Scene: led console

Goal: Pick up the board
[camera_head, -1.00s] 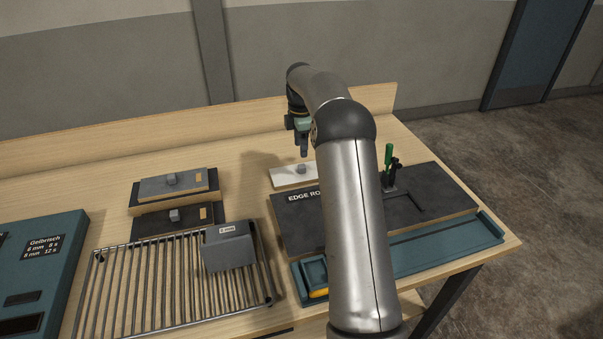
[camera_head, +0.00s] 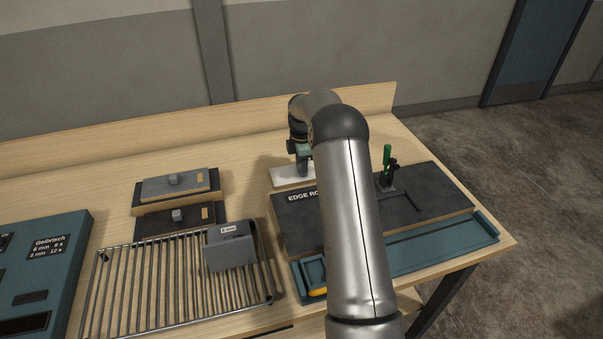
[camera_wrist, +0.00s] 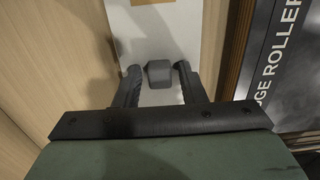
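A white board (camera_head: 288,177) with a small grey block-shaped knob (camera_wrist: 160,73) lies on the table behind the edge roller. It also fills the upper middle of the wrist view (camera_wrist: 157,35). My gripper (camera_wrist: 158,70) is open over the board, its two dark fingers on either side of the knob with narrow gaps showing. In the head view, my gripper (camera_head: 305,168) is low at the board, and my arm hides part of it and the knob.
The dark edge roller plate (camera_head: 440,190) lies close to the right of my gripper, with a green-handled clamp (camera_head: 387,160) on it. A wire rack (camera_head: 160,285) holds a grey block (camera_head: 229,246). Bare table lies between.

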